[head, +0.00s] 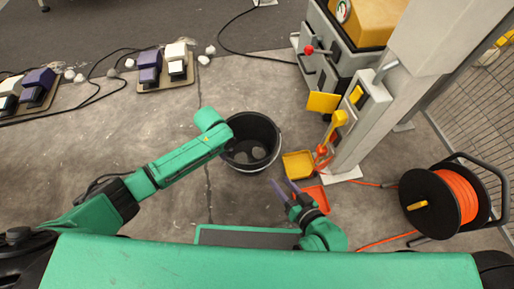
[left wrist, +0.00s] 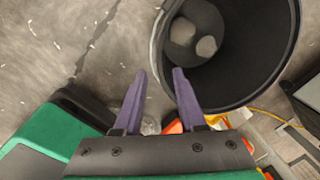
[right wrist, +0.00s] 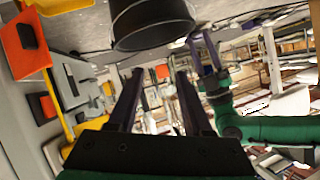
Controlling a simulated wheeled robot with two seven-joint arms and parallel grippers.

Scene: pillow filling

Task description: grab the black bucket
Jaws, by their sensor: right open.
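The black bucket (head: 262,124) stands on the concrete floor in the head view, with a few pale round lumps inside. In the left wrist view the bucket (left wrist: 250,75) fills the upper right. My left gripper (left wrist: 158,74) is open at its near rim: the rim's edge shows between the purple fingers, one finger over the opening and one outside. Contact is unclear. The head view hides these fingers under my green wrist. My right gripper (head: 279,186) is open and empty, below and right of the bucket. The right wrist view shows the bucket (right wrist: 150,22) beyond its fingertips (right wrist: 158,73).
A yellow tray (head: 298,164) and an orange tray (head: 315,197) lie right of the bucket beside a grey machine post (head: 372,105). An orange cable reel (head: 455,197) stands at the right.

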